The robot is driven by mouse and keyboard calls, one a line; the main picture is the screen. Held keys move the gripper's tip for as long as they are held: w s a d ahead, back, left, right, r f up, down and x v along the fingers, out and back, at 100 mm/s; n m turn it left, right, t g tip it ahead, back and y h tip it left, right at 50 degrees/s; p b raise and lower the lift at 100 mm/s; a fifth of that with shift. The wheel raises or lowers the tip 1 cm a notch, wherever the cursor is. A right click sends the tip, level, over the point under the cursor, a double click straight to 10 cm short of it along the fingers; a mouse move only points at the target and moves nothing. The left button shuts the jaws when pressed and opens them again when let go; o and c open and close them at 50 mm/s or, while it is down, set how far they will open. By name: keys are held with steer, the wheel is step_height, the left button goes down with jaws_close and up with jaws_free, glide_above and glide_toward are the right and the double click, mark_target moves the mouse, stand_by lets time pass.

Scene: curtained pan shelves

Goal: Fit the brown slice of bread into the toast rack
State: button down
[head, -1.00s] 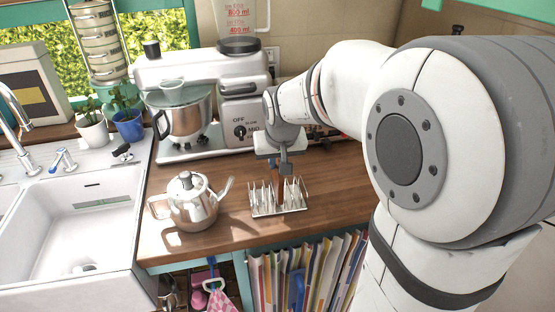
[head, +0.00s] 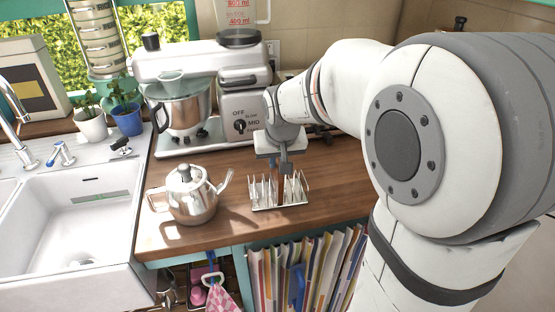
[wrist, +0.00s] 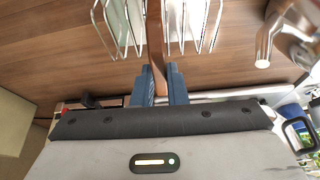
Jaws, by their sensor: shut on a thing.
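The toast rack (head: 262,206) is a silver tray with upright wire loops on the wooden counter. It also shows at the top of the wrist view (wrist: 121,28). My gripper (head: 285,167) is above the rack in the head view. In the wrist view my gripper (wrist: 158,88) is shut on the brown slice of bread (wrist: 155,40), which I see edge-on. The slice (head: 281,190) stands upright among the rack's wires, near the middle. Its lower edge is hidden, so I cannot tell whether it rests on the rack's base.
A steel teapot (head: 193,199) stands left of the rack, its spout towards it. A stand mixer (head: 200,80) is behind on the counter. The sink (head: 75,205) lies to the left. The counter's front edge is close in front of the rack.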

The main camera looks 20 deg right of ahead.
steer(key=shift+f, duration=0.25)
steer(key=c, duration=1.4)
jaws_free()
steer(key=shift+o, duration=0.2)
steer(key=shift+r, duration=0.1)
steer(key=v, duration=0.7)
steer(key=shift+s+r+b, duration=0.15)
steer(key=shift+r+b, duration=0.2)
steer(key=s+f+g, duration=0.1)
steer(key=s+f, duration=0.3)
steer(key=s, duration=0.4)
steer(key=s+f, duration=0.4)
steer(key=s, duration=0.5)
steer(key=shift+s+n+g, duration=0.3)
steer(key=shift+n+g, duration=0.1)
